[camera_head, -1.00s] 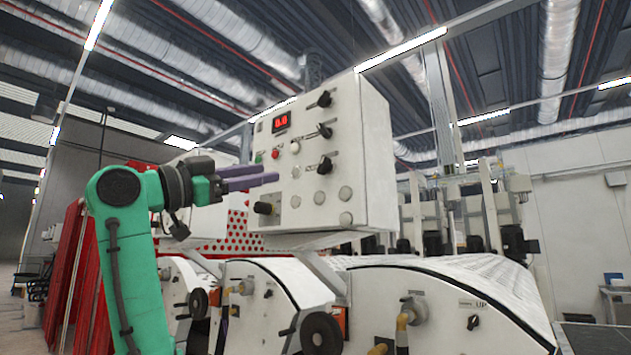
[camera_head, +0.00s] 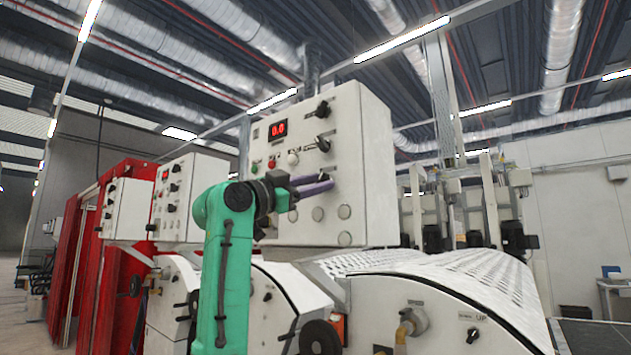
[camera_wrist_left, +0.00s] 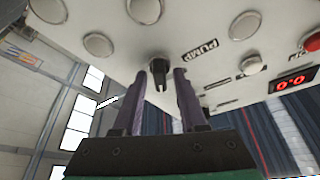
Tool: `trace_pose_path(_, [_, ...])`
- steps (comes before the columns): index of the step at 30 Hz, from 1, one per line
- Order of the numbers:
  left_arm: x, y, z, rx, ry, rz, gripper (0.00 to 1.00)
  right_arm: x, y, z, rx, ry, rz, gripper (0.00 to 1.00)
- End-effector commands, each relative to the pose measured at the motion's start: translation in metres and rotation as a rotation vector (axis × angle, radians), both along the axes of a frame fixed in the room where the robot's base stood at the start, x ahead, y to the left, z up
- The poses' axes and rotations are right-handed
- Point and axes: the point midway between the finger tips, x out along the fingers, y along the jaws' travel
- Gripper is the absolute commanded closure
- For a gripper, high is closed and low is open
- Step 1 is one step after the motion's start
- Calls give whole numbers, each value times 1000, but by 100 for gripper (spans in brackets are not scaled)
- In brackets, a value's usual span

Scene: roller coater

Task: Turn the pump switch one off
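The pump switch is a black rotary knob (camera_wrist_left: 158,72) beside a PUMP label on the white control box (camera_head: 366,170). In the left wrist view it sits between the two purple fingertips of my left gripper (camera_wrist_left: 162,75). The fingers are apart, with the knob near their tips; I cannot tell whether either finger touches it. In the head view my left gripper (camera_head: 325,182) is at the lowest black knob on the panel's right side, and the fingers mostly hide that knob. My right gripper is not in view.
The box also carries a red display (camera_head: 278,129), a red button (camera_head: 272,163), a white button (camera_head: 293,158) and two more black knobs (camera_head: 322,109), (camera_head: 323,144) above. Round grey caps (camera_head: 344,211) lie below. White roller machines (camera_head: 440,300) stand underneath; more boxes (camera_head: 172,200) stand left.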

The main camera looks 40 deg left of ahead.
Motion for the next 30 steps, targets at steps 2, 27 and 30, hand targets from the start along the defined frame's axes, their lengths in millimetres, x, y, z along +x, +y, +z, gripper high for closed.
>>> trace_pose_path(2, [0, 0, 0, 0, 0, 0, 93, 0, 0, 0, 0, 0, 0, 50])
trace_pose_path(27, [0, -2, -2, -283, -6, -2, 100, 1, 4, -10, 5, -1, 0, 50])
trace_pose_path(30, [0, -3, -2, -375, -9, -1, 100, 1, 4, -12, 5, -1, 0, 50])
